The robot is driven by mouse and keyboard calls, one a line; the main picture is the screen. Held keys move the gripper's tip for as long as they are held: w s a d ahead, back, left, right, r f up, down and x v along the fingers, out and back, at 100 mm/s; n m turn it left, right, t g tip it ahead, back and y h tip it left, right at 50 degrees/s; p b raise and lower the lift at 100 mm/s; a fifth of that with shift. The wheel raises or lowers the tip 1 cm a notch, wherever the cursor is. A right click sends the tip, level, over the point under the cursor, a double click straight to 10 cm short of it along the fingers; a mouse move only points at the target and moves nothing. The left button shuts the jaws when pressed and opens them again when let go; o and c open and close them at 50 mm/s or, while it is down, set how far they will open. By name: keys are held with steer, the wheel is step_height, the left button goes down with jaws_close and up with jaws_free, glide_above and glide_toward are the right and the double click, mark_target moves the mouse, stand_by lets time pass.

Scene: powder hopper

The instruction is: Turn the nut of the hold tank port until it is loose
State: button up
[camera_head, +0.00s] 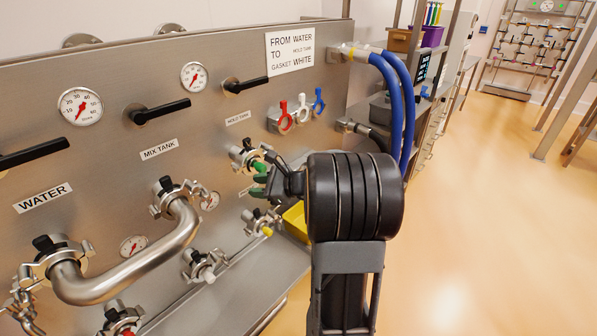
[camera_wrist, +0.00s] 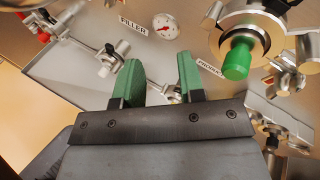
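The hold tank port (camera_head: 240,155) is on the steel panel below its "HOLD TANK" label (camera_head: 237,118). A steel clamp surrounds it, and a green plug (camera_head: 258,167) sticks out of it. In the wrist view, a clamped port (camera_wrist: 255,22) with a green plug (camera_wrist: 237,60) is at the upper right. A winged metal nut (camera_wrist: 288,80) sits beside that plug. My gripper (camera_head: 262,182) is just in front of the port, partly hidden by my wrist. In the wrist view, its green fingers (camera_wrist: 159,70) are apart with nothing between them, left of the plug and nut.
A bent steel pipe (camera_head: 130,275) joins the water and mix tank ports. Red, white and blue gaskets (camera_head: 303,112) hang above right. Blue hoses (camera_head: 395,100) curve beside the panel. A yellow bin (camera_head: 295,220) is below my gripper. The floor at right is clear.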

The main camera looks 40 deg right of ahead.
mark_target(278, 159)
steer(key=w+d+f+m+t+h, duration=0.1)
steer(key=d+m+t+h, duration=0.4)
steer(key=d+m, duration=0.65)
steer(key=shift+w+d+n+t+b, duration=0.15)
steer(key=shift+w+n, duration=0.25)
steer(key=shift+w, duration=1.1)
steer(key=shift+w+d+n+t+b, duration=0.15)
steer(key=shift+w+d+n, duration=0.2)
steer(key=shift+w, duration=1.15)
steer(key=shift+w+d+n+b, duration=0.15)
steer(key=shift+w+n, duration=0.25)
steer(key=shift+w, duration=1.1)
steer(key=shift+c, duration=0.2)
steer(key=c, duration=0.6)
steer(key=shift+f+b, duration=0.15)
steer(key=shift+b, duration=0.15)
